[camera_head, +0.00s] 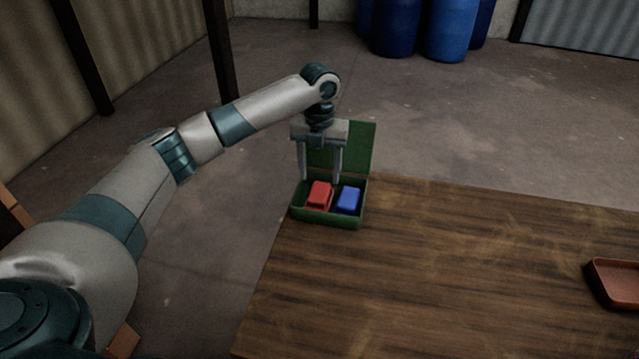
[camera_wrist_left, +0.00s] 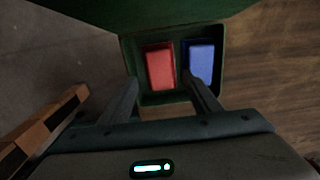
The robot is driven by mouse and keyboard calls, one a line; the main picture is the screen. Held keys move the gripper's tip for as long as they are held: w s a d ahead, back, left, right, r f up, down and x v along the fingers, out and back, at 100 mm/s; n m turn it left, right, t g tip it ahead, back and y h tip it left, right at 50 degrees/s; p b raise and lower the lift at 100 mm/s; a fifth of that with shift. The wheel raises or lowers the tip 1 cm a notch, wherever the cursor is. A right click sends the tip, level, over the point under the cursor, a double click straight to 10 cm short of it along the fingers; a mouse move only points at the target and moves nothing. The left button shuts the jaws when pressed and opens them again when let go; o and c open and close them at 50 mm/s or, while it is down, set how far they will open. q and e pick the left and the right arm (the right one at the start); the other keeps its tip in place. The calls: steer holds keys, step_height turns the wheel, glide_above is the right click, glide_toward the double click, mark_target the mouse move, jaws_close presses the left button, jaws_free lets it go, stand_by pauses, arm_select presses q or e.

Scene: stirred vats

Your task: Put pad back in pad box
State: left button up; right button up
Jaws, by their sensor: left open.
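The green pad box (camera_head: 331,219) stands at the table's far left corner with its lid (camera_head: 358,145) open and upright at the back. A red pad (camera_head: 318,195) and a blue pad (camera_head: 348,200) lie side by side in it, red on the left. The left wrist view also shows the box (camera_wrist_left: 170,99), the red pad (camera_wrist_left: 160,70) and the blue pad (camera_wrist_left: 201,63). My left gripper (camera_head: 320,180) is open and points down over the box. Its fingers (camera_wrist_left: 166,88) are empty, spread above the red pad. My right gripper is out of view.
The wooden table (camera_head: 440,270) is mostly bare. A reddish tray (camera_head: 616,283) sits at its right, cut off by the picture edge. Blue barrels (camera_head: 425,28) stand on the floor behind. An orange-brown object (camera_wrist_left: 45,125) shows lower left in the wrist view.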

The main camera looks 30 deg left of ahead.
mark_target(320, 191)
arm_select(q)
step_height(320, 191, up, 7)
steer(key=shift+f+b, duration=0.2)
steer(key=shift+b, duration=0.1)
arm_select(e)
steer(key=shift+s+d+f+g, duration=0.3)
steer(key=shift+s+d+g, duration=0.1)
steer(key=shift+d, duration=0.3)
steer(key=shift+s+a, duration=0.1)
